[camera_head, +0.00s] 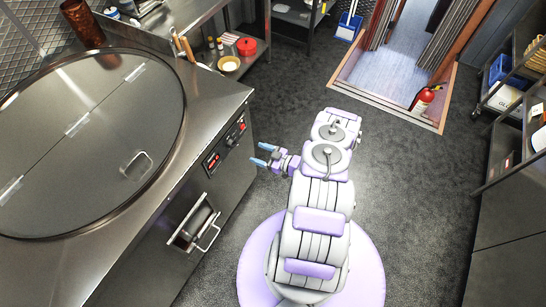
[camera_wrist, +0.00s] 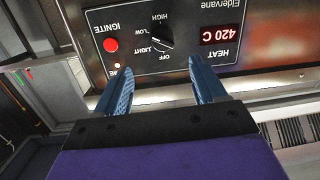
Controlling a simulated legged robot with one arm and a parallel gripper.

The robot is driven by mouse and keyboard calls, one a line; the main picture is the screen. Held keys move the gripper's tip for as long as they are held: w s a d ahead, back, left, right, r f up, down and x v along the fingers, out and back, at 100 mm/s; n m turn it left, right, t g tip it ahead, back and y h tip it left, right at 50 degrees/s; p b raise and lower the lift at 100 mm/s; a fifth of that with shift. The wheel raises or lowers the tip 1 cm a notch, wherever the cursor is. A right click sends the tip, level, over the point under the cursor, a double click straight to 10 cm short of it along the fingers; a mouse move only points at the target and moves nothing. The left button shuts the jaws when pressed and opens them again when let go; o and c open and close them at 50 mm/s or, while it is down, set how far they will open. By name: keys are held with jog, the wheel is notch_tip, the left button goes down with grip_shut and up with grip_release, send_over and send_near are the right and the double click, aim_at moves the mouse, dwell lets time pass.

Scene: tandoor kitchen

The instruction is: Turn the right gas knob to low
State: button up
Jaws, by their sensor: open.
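The black gas knob (camera_wrist: 160,38) shows in the wrist view on a dark control panel, seen upside down. The labels HIGH, LOW, LIGHT and OFF stand around it. It has a pale mark, but I cannot tell its exact setting. My gripper (camera_wrist: 160,72) is open and empty, its blue fingers spread below the knob in the picture, apart from it. In the head view my gripper (camera_head: 262,155) is in front of the oven's control panel (camera_head: 226,144), with a gap between. The knob is too small to make out there.
A red IGNITE button (camera_wrist: 110,45) and a red 420 C display (camera_wrist: 221,34) flank the knob. The steel oven (camera_head: 223,105) has a round lid (camera_head: 95,130) and a front handle (camera_head: 209,232) jutting out. Dark floor (camera_head: 410,190) is clear to my right.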

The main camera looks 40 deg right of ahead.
jog(key=v, duration=0.6)
jog(key=shift+p, duration=0.3)
